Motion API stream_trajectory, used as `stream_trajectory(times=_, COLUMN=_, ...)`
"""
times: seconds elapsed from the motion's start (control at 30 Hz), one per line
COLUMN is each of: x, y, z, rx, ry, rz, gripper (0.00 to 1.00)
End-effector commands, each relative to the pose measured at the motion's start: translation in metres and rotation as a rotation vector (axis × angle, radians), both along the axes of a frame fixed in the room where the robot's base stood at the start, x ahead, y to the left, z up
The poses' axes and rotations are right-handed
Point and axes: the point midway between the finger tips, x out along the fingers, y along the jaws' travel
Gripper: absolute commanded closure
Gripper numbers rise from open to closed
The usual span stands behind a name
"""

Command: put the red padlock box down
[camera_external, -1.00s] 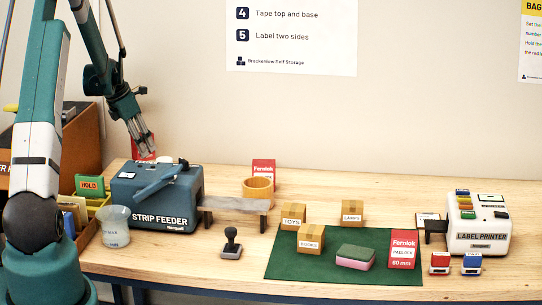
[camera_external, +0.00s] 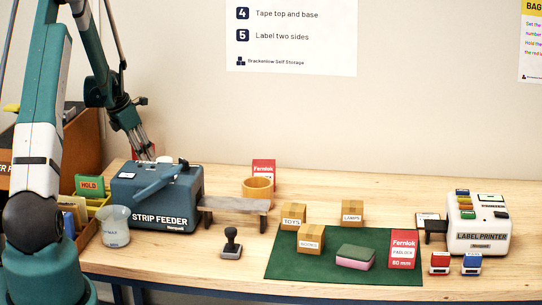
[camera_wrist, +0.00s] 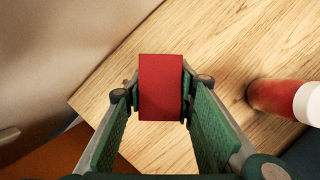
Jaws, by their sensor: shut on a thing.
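My gripper (camera_external: 147,152) points down behind the blue strip feeder (camera_external: 160,205), at the back left of the bench. In the wrist view my gripper (camera_wrist: 160,98) is shut on a plain red box (camera_wrist: 160,85), held between the fingertips over bare wood.
The green mat (camera_external: 290,262) holds small cartons and a sponge.

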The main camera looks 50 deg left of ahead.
Motion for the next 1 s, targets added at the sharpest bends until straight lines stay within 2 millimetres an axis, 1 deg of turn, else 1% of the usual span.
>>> stream_trajectory(times=0.17, x=0.0, y=0.0, z=-0.003, rx=0.0, ry=0.0, rz=0.0, gripper=0.87)
stream_trajectory(times=0.2, x=0.0, y=0.0, z=-0.004, rx=0.0, ry=0.0, rz=0.0, gripper=0.72)
stream_trajectory(times=0.3, x=0.0, y=0.0, z=-0.003, rx=0.0, ry=0.0, rz=0.0, gripper=0.59)
stream_trajectory(times=0.77, x=0.0, y=0.0, z=-0.001, rx=0.0, ry=0.0, rz=0.0, gripper=0.58)
stream_trajectory(times=0.87, x=-0.001, y=0.0, z=0.003, rx=0.0, ry=0.0, rz=0.0, gripper=0.58)
stream_trajectory(times=1.0, x=-0.005, y=0.0, z=0.012, rx=0.0, ry=0.0, rz=0.0, gripper=0.58)
